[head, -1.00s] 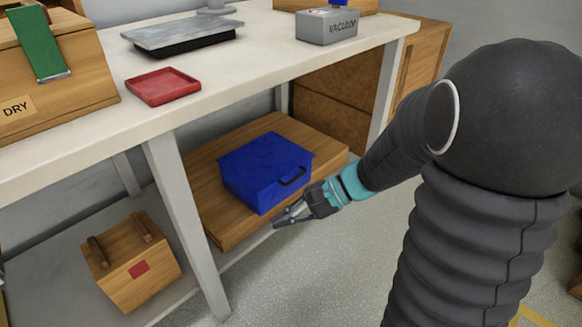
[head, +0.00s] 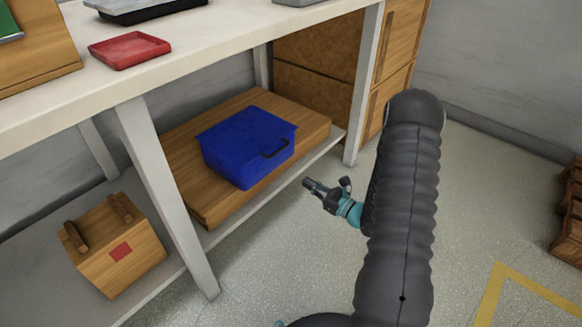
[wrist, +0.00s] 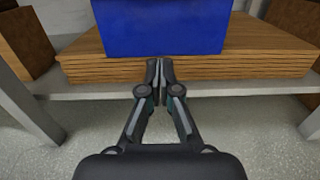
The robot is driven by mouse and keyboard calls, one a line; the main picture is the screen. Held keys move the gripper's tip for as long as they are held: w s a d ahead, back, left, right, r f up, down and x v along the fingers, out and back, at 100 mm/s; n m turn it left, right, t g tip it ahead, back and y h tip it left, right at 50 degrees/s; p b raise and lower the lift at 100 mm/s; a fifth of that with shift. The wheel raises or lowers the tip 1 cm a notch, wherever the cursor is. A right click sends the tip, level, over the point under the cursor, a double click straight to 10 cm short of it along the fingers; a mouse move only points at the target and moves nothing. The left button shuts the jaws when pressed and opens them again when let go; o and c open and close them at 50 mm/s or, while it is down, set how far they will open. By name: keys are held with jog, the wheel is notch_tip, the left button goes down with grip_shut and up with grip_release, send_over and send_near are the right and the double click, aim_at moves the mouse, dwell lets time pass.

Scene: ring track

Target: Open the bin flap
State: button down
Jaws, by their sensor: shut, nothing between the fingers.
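The blue bin (head: 245,148) sits on a wooden board (head: 190,190) on the low shelf under the bench. It has a dark handle (head: 275,150) on the face towards me, and its top looks closed. In the wrist view the bin's plain blue face (wrist: 165,27) is ahead, with its handle not visible. My gripper (head: 309,183) is in front of the bin, to its right and lower, apart from it. In the wrist view my gripper (wrist: 160,64) has its fingers together, with nothing between them, below the bin's bottom edge in the picture.
The shelf edge (wrist: 85,90) runs in front of me. A bench leg (head: 165,190) stands left of the bin, and a wooden crate (head: 112,245) with a red patch beyond it. A red tray (head: 130,50) is on the bench. Free floor (head: 280,255) lies in front.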

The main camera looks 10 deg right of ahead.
jog(key=w+a+r, duration=0.4)
jog(key=w+a, duration=0.2)
jog(key=w, duration=0.2)
jog(key=shift+w+a+r, duration=0.15)
jog(key=shift+w, duration=0.1)
jog(key=shift+r, duration=0.1)
